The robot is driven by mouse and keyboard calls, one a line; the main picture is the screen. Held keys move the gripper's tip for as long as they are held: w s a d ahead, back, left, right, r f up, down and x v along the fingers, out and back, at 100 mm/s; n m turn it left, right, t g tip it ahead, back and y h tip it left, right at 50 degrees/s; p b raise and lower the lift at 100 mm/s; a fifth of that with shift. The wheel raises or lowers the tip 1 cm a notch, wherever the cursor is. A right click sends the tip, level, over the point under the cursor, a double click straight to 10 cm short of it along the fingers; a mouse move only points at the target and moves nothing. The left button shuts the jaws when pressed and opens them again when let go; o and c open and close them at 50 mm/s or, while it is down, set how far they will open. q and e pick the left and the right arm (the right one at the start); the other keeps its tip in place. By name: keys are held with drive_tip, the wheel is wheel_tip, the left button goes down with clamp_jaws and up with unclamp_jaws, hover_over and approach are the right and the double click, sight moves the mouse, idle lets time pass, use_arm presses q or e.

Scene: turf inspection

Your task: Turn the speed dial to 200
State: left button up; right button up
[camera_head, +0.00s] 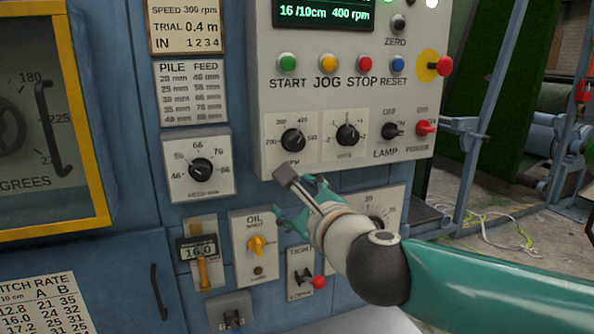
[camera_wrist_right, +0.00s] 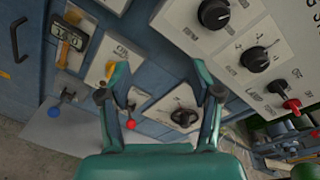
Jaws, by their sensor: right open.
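The speed dial (camera_head: 292,139) is a black knob on the light control panel. It has numbers around it, and its pointer appears to face up and right, near 400. The dark display (camera_head: 325,13) above reads 400 rpm. My right gripper (camera_head: 283,197) is open and empty, below the speed dial and apart from it, in front of the lower blue panel. In the right wrist view the speed dial (camera_wrist_right: 213,13) is at the top edge, beyond the open fingers (camera_wrist_right: 161,95). My left gripper is not in view.
The rate dial (camera_head: 347,135), lamp switch (camera_head: 391,131) and red power switch (camera_head: 426,128) are right of the speed dial. Coloured buttons (camera_head: 326,63) sit above. The oil knob (camera_head: 256,245) and a red-tipped lever (camera_head: 319,282) are close to my right gripper.

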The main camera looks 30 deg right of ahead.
sight(297, 145)
drive_tip(key=s+d+r+m+t+b, duration=0.1)
drive_tip(key=s+d+r+m, duration=0.2)
drive_tip(key=s+r+m, duration=0.25)
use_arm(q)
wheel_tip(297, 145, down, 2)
use_arm(e)
drive_tip(key=shift+n+h, duration=0.25)
drive_tip(key=shift+h, duration=0.05)
drive_tip(key=x, duration=1.6)
drive_tip(key=shift+w+d+r, duration=0.1)
drive_tip(key=shift+d+r, duration=0.05)
drive_tip(key=shift+r, duration=0.25)
drive_tip(key=c, duration=1.1)
drive_tip(key=shift+c, duration=0.2)
